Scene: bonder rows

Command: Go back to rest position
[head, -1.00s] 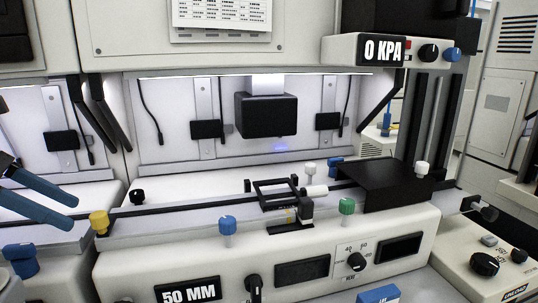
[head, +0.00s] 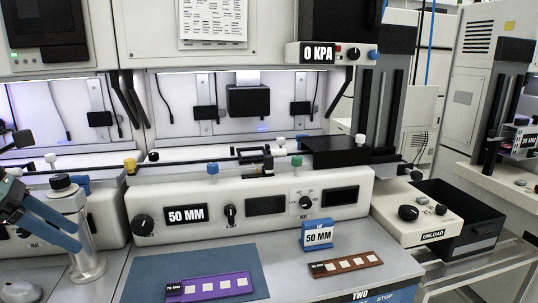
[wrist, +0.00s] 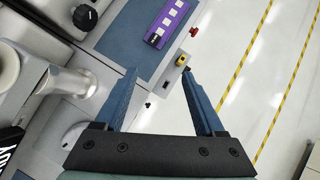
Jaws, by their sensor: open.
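My gripper shows in the wrist view (wrist: 160,90) with its two blue fingers spread wide apart and nothing between them. It hangs over the front edge of the bench, with floor below on the right. In the head view my blue fingers (head: 38,215) show at the left edge, beside a silver post with a black cap (head: 82,225). Nothing is held.
The white bonder (head: 250,206) marked 50 MM spans the middle. In front lie a purple strip (head: 210,287) on a blue mat (head: 150,272) and a brown strip (head: 345,263). A black bin (head: 465,215) stands right. Yellow-striped floor (wrist: 245,80) is open.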

